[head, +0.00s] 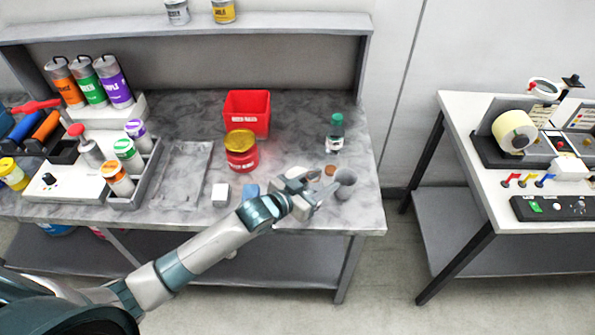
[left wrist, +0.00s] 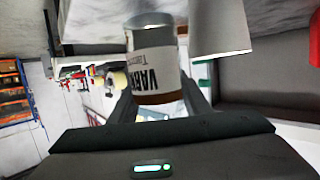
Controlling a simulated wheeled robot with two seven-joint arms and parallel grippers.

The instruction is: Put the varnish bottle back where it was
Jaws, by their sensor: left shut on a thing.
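The varnish bottle has a white label with dark letters; its brown top (head: 330,170) shows in the head view just beyond my left gripper, at the right front of the grey bench. In the left wrist view the bottle (left wrist: 157,65) stands large between the two fingers. My left gripper (head: 318,192) is shut on the bottle; it also shows in the left wrist view (left wrist: 160,104). The gripper hides most of the bottle in the head view. I cannot tell whether its base touches the bench. My right gripper is not in view.
A grey cup (head: 345,184) is close beside the bottle and also shows in the left wrist view (left wrist: 219,28). A green-capped bottle (head: 335,138) stands behind. A red bin (head: 247,112), a yellow-lidded red jar (head: 242,160) and a white block (head: 220,195) are left.

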